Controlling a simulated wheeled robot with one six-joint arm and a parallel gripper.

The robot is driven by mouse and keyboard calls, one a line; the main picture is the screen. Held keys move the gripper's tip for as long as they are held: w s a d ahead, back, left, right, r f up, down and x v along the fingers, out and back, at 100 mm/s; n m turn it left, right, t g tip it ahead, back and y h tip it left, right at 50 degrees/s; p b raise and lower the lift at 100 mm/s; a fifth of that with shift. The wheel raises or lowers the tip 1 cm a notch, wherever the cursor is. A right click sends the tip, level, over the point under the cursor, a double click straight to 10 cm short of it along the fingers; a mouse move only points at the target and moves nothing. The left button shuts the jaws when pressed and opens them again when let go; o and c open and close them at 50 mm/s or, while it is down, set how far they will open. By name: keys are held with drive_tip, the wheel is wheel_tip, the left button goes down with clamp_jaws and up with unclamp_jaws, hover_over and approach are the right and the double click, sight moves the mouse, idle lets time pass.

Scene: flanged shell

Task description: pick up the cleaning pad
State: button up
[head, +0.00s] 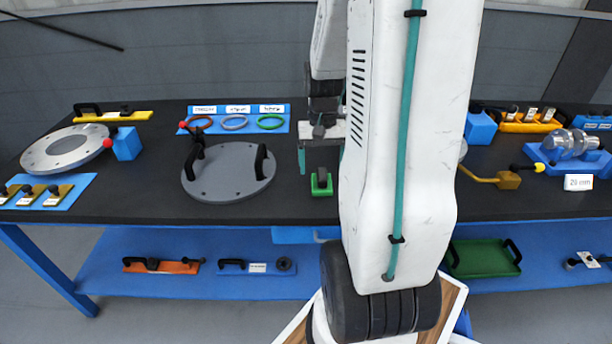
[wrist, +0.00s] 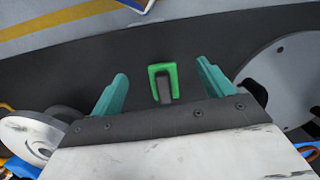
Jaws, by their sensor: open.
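The cleaning pad appears to be the small green piece with a dark grey block on it (head: 321,190), lying on the black table top near its front edge. In the wrist view the green piece (wrist: 163,69) forms a U around the grey block. My gripper (head: 322,158) is above it, with its two teal fingers apart and nothing between them. In the wrist view my gripper (wrist: 162,72) has the pad framed between its fingertips, apart from both. Its right finger is partly hidden by my arm in the head view.
A grey round plate with black handles (head: 228,175) lies to the left. Behind it is a blue tray with coloured rings (head: 236,124). A yellow-brown bracket (head: 508,180) and a blue stand with a metal part (head: 572,165) are at right. Bare table surrounds the pad.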

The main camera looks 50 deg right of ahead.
drive_tip(key=t+h, duration=0.1)
hover_over(322, 174)
drive_tip(key=shift+s+a+f+m, duration=0.15)
drive_tip(key=shift+s+f, duration=0.05)
drive_tip(key=shift+f, duration=0.25)
drive_tip(key=shift+s+a+f+m, duration=0.15)
drive_tip(key=shift+s+f, duration=0.05)
drive_tip(key=shift+f, duration=0.25)
drive_tip(key=shift+w+d, duration=0.2)
drive_tip(key=shift+w, duration=0.05)
drive_tip(key=f, duration=0.7)
drive_tip(key=shift+w+d+f, duration=0.15)
drive_tip(key=shift+w+f, duration=0.05)
drive_tip(key=shift+f, duration=0.1)
drive_tip(key=c, duration=1.2)
drive_tip(key=shift+r, duration=0.1)
